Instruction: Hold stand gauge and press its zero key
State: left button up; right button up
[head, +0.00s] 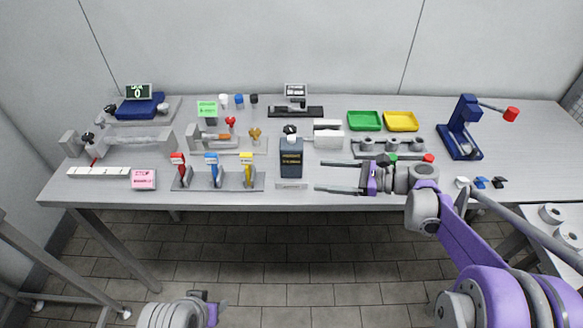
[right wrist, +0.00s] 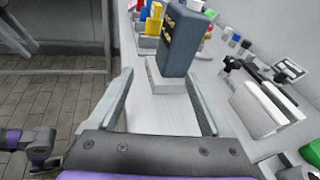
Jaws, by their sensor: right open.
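A dark blue-grey upright box with yellow markings (head: 291,160), which looks like the stand gauge, stands near the table's front edge on a pale base. A black-and-white knob-like part shows above it; I cannot make out a zero key. My right gripper (head: 320,176) is open and empty, just right of the box with its fingers pointing at it. In the right wrist view the box (right wrist: 182,42) and its pale base (right wrist: 165,80) appear ahead, between and beyond the fingertips. My left gripper (head: 213,310) is low at the bottom edge, below the table, its fingers mostly hidden.
A rack with red, blue and yellow-topped tools (head: 214,182) stands left of the box. A pale block device (head: 328,135) is behind right. Green (head: 364,121) and yellow (head: 401,121) trays lie farther back. A blue press-like stand (head: 462,130) is at the right.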

aim_at(296, 166)
jog(key=shift+w+d+f+m+y+b, duration=0.25)
jog(key=shift+w+d+f+m+y, duration=0.1)
jog(key=shift+w, duration=0.2)
jog(key=shift+w+d+f+m+y+b, duration=0.25)
jog(key=shift+w+m, duration=0.1)
jog(key=shift+w, duration=0.2)
pick_arm(q)
jog(key=shift+f, duration=1.15)
pick_arm(e)
jog(key=shift+x, duration=4.95)
jog(key=shift+w+r, duration=0.1)
jog(key=shift+r, duration=0.05)
jog(key=shift+c, duration=0.3)
pick_arm(q)
jog(key=shift+c, duration=0.2)
pick_arm(e)
jog(key=c, duration=0.8)
pick_arm(q)
grip_shut()
pick_arm(e)
jog(key=shift+o, duration=0.2)
